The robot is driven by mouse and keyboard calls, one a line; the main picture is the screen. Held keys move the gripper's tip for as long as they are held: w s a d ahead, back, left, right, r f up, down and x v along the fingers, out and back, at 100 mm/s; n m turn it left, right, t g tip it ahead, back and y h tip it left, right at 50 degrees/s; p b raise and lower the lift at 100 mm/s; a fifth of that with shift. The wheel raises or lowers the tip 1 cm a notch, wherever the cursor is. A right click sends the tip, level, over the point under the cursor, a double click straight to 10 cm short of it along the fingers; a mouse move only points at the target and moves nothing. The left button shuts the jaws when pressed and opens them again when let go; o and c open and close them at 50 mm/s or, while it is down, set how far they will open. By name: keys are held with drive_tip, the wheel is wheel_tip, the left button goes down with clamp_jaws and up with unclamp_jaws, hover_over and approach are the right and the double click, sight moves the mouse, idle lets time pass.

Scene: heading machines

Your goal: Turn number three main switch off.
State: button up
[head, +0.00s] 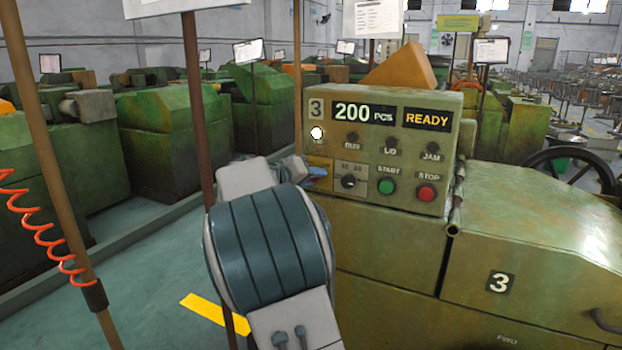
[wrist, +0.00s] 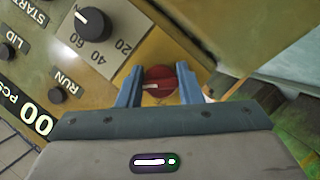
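Machine 3's green control panel (head: 455,140) faces me in the head view, with "3", "200 PCS" and "READY" on it. In the wrist view a round red switch knob (wrist: 165,74) sits on the panel's yellow plate, its pale mark toward the left finger. My gripper (wrist: 160,92) is open, with one blue finger on each side of the red knob. Narrow gaps seem to show between fingers and knob; contact is unclear. In the head view my gripper (head: 318,174) is at the panel's lower left, by the yellow plate (head: 320,162). The red knob is hidden there.
Beside the red switch is a black dial (wrist: 92,22) with a number scale. A green START button (head: 387,186) and a red STOP button (head: 426,193) are to the right. The machine's hood (head: 545,235) is at right.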

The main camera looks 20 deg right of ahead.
drive_tip(key=shift+c, duration=1.2)
drive_tip(key=n+h+b, duration=0.1)
drive_tip(key=n, duration=0.2)
drive_tip(key=shift+f+g+h+b, duration=0.1)
drive_tip(key=shift+g+h+b, duration=0.2)
drive_tip(key=shift+g+b, duration=0.1)
drive_tip(key=n+h+b, duration=0.1)
drive_tip(key=n, duration=0.2)
drive_tip(key=shift+n+h, duration=0.4)
drive_tip(key=n+h, duration=0.1)
drive_tip(key=n, duration=0.1)
drive_tip(key=n+t, duration=0.1)
drive_tip(key=n, duration=0.2)
drive_tip(key=shift+h, duration=0.4)
drive_tip(key=shift+n+t+h, duration=0.15)
drive_tip(key=shift+n+t, duration=0.4)
drive_tip(key=shift+n, duration=0.75)
drive_tip(key=shift+n+t+h, duration=0.15)
drive_tip(key=shift+n+t, duration=0.4)
drive_tip(key=shift+n, duration=0.75)
